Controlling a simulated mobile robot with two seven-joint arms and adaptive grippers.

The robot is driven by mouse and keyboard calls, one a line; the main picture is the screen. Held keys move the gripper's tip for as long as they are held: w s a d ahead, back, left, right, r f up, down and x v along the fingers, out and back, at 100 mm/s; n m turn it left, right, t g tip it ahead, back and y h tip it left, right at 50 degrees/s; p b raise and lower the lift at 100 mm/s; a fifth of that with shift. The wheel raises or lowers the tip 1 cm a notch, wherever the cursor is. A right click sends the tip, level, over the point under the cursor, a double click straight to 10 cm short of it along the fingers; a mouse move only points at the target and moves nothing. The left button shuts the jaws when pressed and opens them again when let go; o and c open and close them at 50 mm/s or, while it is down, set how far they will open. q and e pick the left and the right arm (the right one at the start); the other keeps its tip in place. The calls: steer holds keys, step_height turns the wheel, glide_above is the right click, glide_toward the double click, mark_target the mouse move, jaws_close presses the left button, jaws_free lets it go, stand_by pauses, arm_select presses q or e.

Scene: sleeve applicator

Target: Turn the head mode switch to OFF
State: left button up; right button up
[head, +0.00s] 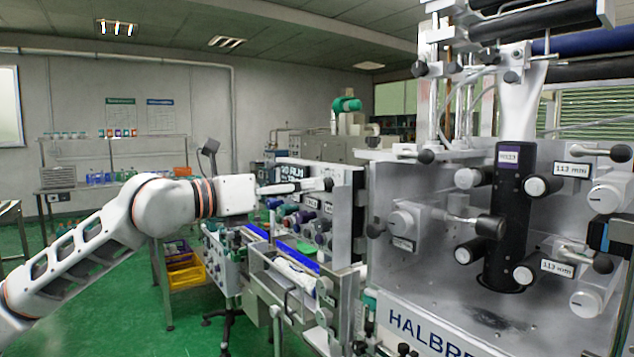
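My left gripper (328,185) reaches in from the left, its fingers pointing right, in front of the upright control panel (343,212) of the machine. The fingers are seen side-on, so I cannot tell if they are open or shut, or whether they touch the panel. Several small dark and coloured knobs (312,203) sit on the panel just below the fingers. I cannot make out which one is the head mode switch or where it points; the gripper may hide it. My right gripper is not in view.
The large metal applicator (440,300) fills the right, with a black column (508,220), rollers and protruding black knobs. A lower bench unit (262,268) stands below my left arm. A yellow bin (185,275) sits further left. Green floor is open at the left.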

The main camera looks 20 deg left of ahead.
mark_target(325, 185)
arm_select(q)
steer(key=shift+p+x, duration=0.3)
steer(key=shift+x, duration=1.5)
jaws_close()
steer(key=shift+f, duration=0.1)
